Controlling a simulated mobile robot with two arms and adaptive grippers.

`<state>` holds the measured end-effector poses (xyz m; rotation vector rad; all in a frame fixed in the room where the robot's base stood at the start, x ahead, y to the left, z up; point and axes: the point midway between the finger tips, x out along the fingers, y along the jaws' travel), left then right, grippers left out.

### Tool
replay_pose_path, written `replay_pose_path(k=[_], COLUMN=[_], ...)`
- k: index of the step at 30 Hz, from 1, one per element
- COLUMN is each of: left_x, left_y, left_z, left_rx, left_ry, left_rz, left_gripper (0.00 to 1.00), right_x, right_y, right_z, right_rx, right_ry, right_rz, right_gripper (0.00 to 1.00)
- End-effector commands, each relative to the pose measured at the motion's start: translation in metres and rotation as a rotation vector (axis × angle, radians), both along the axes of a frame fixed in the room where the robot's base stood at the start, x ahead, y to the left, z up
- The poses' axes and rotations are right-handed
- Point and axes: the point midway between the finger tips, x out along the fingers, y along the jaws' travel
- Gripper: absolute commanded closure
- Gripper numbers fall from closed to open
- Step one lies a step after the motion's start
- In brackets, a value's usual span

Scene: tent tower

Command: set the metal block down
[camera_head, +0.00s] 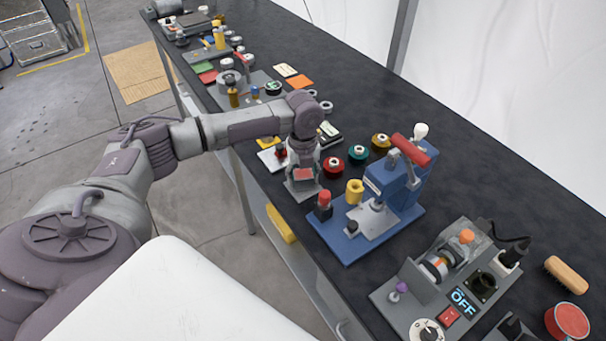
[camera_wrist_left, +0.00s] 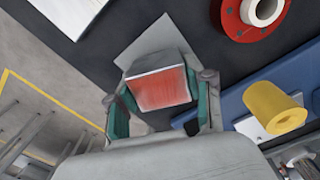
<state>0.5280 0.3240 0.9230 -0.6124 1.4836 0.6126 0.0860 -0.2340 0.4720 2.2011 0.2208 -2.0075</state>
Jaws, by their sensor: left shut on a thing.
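The metal block (camera_wrist_left: 160,88) sits between the fingers of my left gripper (camera_wrist_left: 162,108) in the left wrist view. It is a silver block whose face toward the camera looks reddish. In the head view my left gripper (camera_head: 302,166) points down near the front edge of the dark bench, and the block (camera_head: 303,175) shows low at its fingers. A flat grey plate (camera_wrist_left: 148,38) lies under or just behind the block. Whether the block touches this plate I cannot tell. My right gripper is not in view.
A blue press (camera_head: 385,200) with a red handle stands just right of the gripper, with a yellow cylinder (camera_head: 354,190) on it. A red spool (camera_head: 333,167) and a teal spool (camera_head: 358,155) stand behind. A grey device (camera_head: 440,285) sits farther right. The bench's back right is clear.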

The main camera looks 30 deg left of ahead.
Motion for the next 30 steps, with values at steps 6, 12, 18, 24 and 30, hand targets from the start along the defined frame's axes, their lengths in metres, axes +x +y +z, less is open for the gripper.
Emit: replay_pose_path(k=[6, 12, 18, 24, 30], left_x=[0.0005, 0.0003, 0.0000, 0.0001, 0.0011], left_y=[0.0002, 0.0000, 0.0001, 0.0001, 0.0000], left_z=[-0.0043, -0.0071, -0.0075, -0.0073, 0.0014], left_rx=[0.001, 0.000, 0.001, 0.001, 0.000], left_ry=[-0.002, -0.001, -0.001, -0.001, -0.004], left_rz=[0.001, 0.001, 0.001, 0.001, 0.001], left_gripper=[0.94, 0.94, 0.23, 0.23, 0.23], right_x=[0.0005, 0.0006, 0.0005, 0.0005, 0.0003], right_y=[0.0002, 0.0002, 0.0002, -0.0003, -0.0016], right_z=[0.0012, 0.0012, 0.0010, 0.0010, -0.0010], right_rx=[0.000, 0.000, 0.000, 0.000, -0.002], right_ry=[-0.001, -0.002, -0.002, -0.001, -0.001], right_rz=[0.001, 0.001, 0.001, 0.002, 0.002], right_gripper=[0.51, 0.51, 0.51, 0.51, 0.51])
